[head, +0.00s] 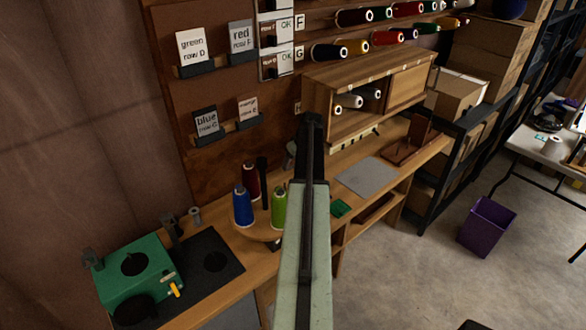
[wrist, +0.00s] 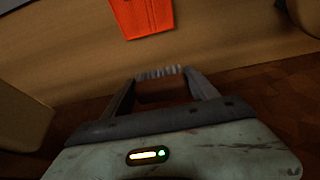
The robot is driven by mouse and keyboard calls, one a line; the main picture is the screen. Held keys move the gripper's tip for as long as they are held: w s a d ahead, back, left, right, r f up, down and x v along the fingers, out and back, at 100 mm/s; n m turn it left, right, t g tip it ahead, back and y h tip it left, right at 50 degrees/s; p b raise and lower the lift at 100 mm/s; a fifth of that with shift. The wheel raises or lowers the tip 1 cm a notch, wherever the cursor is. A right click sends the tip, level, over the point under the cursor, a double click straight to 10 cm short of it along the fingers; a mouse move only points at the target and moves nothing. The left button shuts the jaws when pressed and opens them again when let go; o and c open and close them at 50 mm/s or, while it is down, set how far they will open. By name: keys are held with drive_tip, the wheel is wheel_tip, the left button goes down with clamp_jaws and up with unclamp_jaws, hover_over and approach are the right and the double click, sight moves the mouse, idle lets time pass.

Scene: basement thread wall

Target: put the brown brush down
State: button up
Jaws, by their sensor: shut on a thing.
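In the wrist view my gripper (wrist: 160,78) has its two dark fingers closed on the brown brush (wrist: 158,72). A pale ribbed strip, like bristles, shows between the fingertips, with a dark brown part below it. The brush's full shape is hidden. In the head view my arm reaches up across the middle of the picture, over the wooden workbench (head: 357,225). The brush cannot be made out there, and the fingers are not clear.
A grey mat (head: 367,177) lies on the bench right of my arm, beside a small green item (head: 340,208). Thread cones, including a blue one (head: 242,206), stand left. A wooden cabinet (head: 345,100) stands behind. An orange piece (wrist: 142,16) shows ahead in the wrist view.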

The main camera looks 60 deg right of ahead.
sight(292, 167)
drive_tip(key=b+x, duration=0.4)
drive_tip(key=shift+s+f, duration=0.2)
drive_tip(key=shift+r, duration=0.25)
drive_tip(key=shift+f, duration=0.25)
drive_tip(key=o, duration=1.4)
drive_tip(key=shift+r, duration=0.1)
drive_tip(key=shift+o, duration=0.2)
drive_tip(key=p+v, duration=1.1)
drive_tip(key=v, duration=0.1)
drive_tip(key=shift+r, duration=0.15)
